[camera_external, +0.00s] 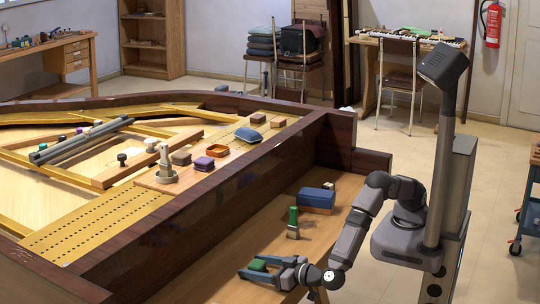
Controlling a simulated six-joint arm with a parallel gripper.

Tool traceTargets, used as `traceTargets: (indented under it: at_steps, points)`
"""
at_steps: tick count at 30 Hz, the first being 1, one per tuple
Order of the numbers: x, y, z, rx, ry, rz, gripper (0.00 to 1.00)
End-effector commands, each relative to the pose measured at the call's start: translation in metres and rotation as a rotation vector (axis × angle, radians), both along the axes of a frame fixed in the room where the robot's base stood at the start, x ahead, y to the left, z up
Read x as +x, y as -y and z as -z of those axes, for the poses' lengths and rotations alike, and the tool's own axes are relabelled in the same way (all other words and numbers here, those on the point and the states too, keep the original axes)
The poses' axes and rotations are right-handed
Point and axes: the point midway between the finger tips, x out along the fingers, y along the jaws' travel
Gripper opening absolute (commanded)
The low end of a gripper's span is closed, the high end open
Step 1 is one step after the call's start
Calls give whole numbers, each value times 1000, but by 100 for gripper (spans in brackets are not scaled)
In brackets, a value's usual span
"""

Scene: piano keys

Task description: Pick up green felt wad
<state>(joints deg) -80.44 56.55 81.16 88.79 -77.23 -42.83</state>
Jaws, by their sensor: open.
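A small green block-like thing (258,265), which looks like the green felt wad, lies on the wooden keybed shelf at the front of the piano. My gripper (254,270) reaches in from the right, low over the shelf. Its two blue-grey fingers are open, one on each side of the green wad. I cannot tell whether either finger touches it. The wad's lower part is partly hidden by the near finger.
An upright green-topped tool (293,223) stands on the shelf just behind the gripper. A blue box (316,199) lies farther back. The dark piano rim (215,205) rises to the left, with several small items beyond it.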

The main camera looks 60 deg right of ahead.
Motion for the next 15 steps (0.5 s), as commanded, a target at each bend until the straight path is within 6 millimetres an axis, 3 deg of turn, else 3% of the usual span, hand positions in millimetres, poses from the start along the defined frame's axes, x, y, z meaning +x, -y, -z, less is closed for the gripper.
traceTargets:
  at_steps: [2,7,15]
  points:
    - [0,0,0,0,0,0,61]
    - [0,0,0,0,0,0,23]
    - [0,0,0,0,0,0,22]
